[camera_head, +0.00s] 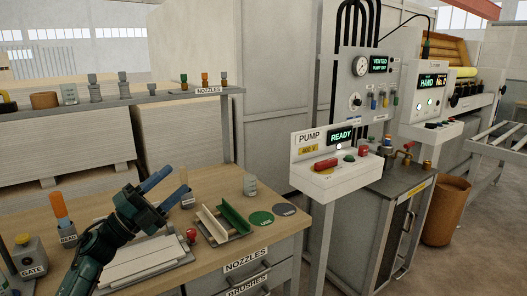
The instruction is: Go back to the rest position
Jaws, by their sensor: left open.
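My left gripper (180,179) is over the wooden workbench (229,182), its arm coming in from the lower left. Its two blue fingers are apart and point up and to the right. An orange-tipped item (184,174) shows in line with the gap between the fingers; I cannot tell its distance from them. A tray of pale flat strips (145,262) lies below the gripper. My right gripper is out of view.
A tray with a green-sided channel (228,222), a small jar (250,185) and a green disc (261,218) are to the right. A GATE button box (30,256) is at left. The pump panel (332,158) stands beyond the bench's right side. A nozzle shelf (140,99) runs behind.

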